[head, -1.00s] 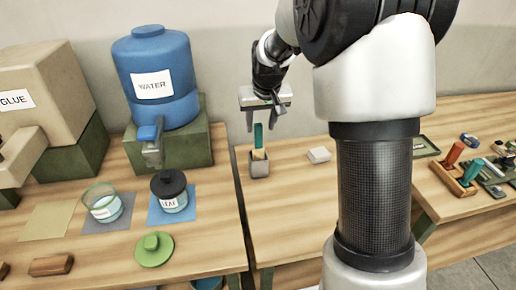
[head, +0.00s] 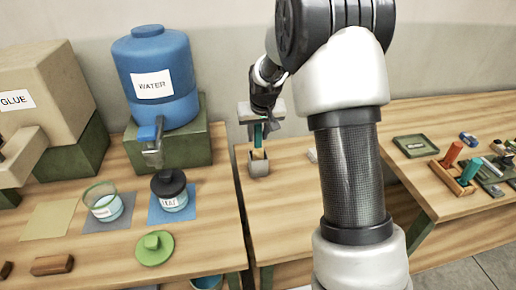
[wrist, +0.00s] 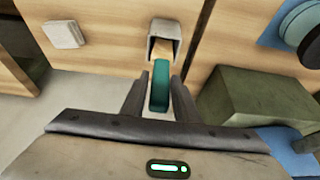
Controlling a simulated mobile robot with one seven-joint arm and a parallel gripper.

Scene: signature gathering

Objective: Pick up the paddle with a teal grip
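The paddle has a teal grip (head: 258,134) that points up. Its pale wooden lower part (head: 258,154) goes down into a small grey holder (head: 259,168) near the left end of the middle table. My gripper (head: 260,127) is over the holder, at the teal grip. In the wrist view the teal grip (wrist: 160,86) stands between the two fingers of my gripper (wrist: 158,82), with narrow gaps showing at its sides. The fingers look open around it. The holder (wrist: 164,42) shows just beyond the fingertips, and the paddle's lower end is hidden inside it.
A blue water dispenser (head: 158,82) on a green block (head: 190,150) and a black-lidded jar (head: 170,190) stand left of the holder. A white block (wrist: 63,34) lies near the holder. A wooden rack (head: 455,178) stands on the right table.

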